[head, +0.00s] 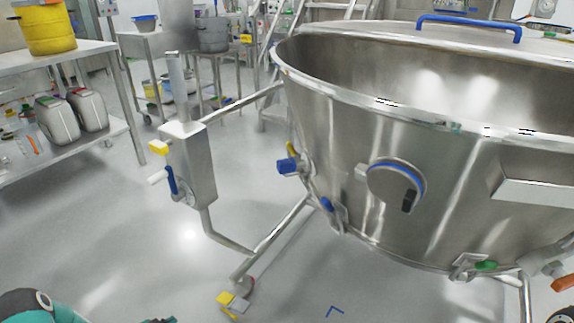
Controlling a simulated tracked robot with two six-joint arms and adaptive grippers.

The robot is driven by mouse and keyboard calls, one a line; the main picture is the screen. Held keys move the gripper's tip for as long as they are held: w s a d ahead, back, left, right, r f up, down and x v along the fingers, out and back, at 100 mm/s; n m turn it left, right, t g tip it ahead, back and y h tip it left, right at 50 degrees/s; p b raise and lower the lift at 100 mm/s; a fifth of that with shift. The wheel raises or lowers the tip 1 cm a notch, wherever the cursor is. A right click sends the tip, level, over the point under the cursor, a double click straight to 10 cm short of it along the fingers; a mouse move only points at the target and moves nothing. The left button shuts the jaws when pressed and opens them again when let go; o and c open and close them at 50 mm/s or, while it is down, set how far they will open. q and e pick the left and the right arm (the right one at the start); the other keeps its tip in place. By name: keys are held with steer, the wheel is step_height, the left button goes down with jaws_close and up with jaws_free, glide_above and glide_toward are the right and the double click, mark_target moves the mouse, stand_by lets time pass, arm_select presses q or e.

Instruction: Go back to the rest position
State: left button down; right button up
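Neither of my grippers shows in the head view. A teal and dark part at the bottom left corner looks like a piece of my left arm, with only its top edge in the picture. A large open steel vessel (330,110) fills the right half of the head view. It has a round port (397,187) with a blue ring on its side and a blue handle (470,24) on its lid.
A steel post with a box (190,165) stands left of the vessel, joined to its frame. A table (75,55) at the left bears a yellow drum (46,24), with white canisters (72,116) on its lower shelf. The grey floor (130,225) at lower left is clear.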

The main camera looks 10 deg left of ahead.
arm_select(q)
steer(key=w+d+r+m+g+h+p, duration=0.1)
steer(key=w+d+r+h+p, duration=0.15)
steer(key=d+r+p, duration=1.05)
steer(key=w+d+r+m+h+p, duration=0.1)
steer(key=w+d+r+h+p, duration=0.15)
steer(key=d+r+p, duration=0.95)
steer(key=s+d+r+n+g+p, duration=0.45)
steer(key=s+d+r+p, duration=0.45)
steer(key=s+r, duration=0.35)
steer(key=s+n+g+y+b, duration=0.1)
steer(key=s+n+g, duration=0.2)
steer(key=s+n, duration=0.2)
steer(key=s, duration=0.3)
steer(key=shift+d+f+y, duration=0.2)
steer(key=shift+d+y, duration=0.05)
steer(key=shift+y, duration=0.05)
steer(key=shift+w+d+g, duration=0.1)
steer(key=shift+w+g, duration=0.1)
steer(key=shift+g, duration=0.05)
